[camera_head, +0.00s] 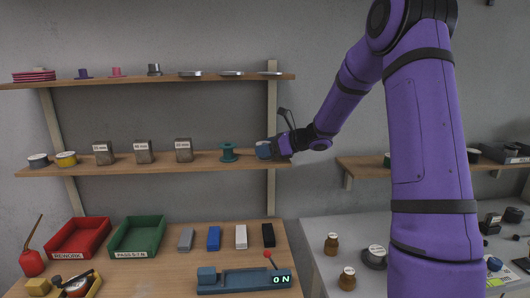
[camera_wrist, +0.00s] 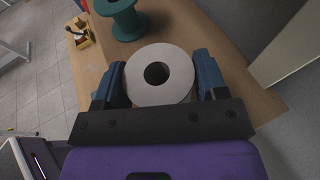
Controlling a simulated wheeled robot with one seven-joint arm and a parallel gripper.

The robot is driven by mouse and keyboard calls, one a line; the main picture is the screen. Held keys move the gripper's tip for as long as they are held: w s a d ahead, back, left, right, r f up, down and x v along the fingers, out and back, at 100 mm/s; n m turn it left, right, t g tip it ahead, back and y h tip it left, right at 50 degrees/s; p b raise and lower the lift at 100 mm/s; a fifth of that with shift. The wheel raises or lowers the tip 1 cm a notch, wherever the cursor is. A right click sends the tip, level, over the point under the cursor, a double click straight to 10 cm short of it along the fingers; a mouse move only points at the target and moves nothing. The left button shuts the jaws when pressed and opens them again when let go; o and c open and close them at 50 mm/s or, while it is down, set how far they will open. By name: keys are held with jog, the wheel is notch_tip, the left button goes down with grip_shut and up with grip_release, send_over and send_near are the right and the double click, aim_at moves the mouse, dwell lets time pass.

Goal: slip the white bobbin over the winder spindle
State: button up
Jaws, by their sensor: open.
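The white bobbin (camera_wrist: 178,78) stands on the wooden shelf near its right end, its round flange and dark centre hole facing the wrist camera. My gripper (camera_wrist: 160,72) is open, with one blue finger on each side of the bobbin. Whether either finger touches it I cannot tell. In the head view my gripper (camera_head: 264,149) is at the right end of the middle shelf and largely hides the bobbin. I cannot make out the winder spindle in either view.
A green bobbin (camera_head: 228,153) stands just left of my gripper, also in the wrist view (camera_wrist: 124,20). Grey blocks (camera_head: 183,150) stand farther left on the middle shelf (camera_head: 205,163). A shelf post (camera_head: 271,110) is close by. Below are trays and a blue device (camera_head: 240,281) reading "0 N".

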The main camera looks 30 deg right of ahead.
jog(key=c, duration=0.6)
jog(key=shift+o, duration=0.2)
